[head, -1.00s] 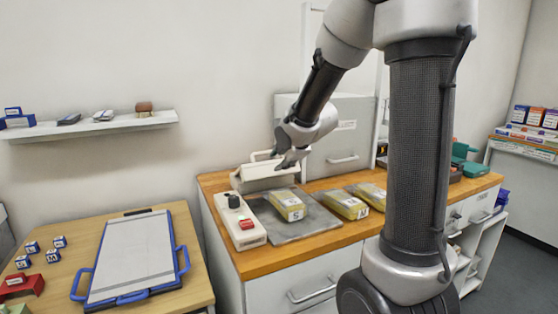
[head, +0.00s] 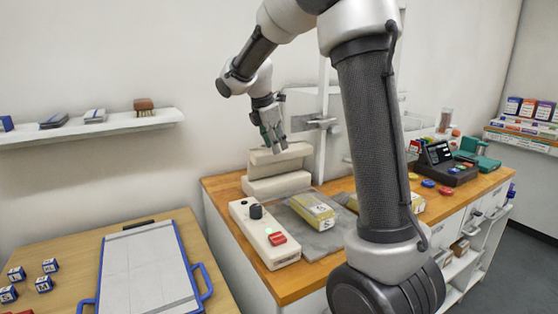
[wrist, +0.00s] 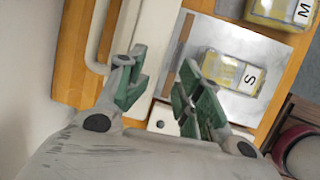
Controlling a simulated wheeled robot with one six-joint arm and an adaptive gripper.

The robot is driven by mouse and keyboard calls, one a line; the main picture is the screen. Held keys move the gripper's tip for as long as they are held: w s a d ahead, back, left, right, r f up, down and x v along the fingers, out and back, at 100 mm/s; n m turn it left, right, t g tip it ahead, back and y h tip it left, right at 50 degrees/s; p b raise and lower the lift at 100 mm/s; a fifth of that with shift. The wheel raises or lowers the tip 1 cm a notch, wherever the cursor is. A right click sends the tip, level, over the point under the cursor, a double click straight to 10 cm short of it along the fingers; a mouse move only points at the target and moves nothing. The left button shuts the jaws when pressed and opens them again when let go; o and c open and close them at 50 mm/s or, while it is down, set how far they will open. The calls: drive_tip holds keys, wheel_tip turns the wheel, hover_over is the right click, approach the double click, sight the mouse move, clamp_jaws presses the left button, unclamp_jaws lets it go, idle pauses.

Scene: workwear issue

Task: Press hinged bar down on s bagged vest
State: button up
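The hinged bar (head: 280,154) is cream and stands raised at the back of the grey work plate (head: 330,241), above a cream base. The S bagged vest (head: 318,207) is a yellow pack in clear film, lying flat on the plate in front of the bar. My gripper (head: 272,142) points down at the bar's upper edge; I cannot tell whether it touches. In the wrist view my gripper (wrist: 163,62) has its green-padded fingers apart with nothing held between them. The bar (wrist: 143,35) passes beyond the fingers there, and the S vest (wrist: 232,73) lies to their right.
A cream control box (head: 264,240) with a black knob, red button and small green light stands left of the plate. The M bagged vest (wrist: 280,10) lies beyond the S vest. A blue-framed board (head: 148,270) lies on the left table. A wall shelf (head: 80,131) hangs above it.

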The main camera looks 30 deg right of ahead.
sight(277, 160)
drive_tip(key=s+d+f+g, duration=0.1)
drive_tip(key=d+f, duration=0.2)
drive_tip(key=f, duration=0.4)
drive_tip(key=shift+s+d, duration=0.3)
drive_tip(key=shift+d, duration=0.1)
drive_tip(key=shift+f, duration=0.15)
clamp_jaws()
idle(0.8)
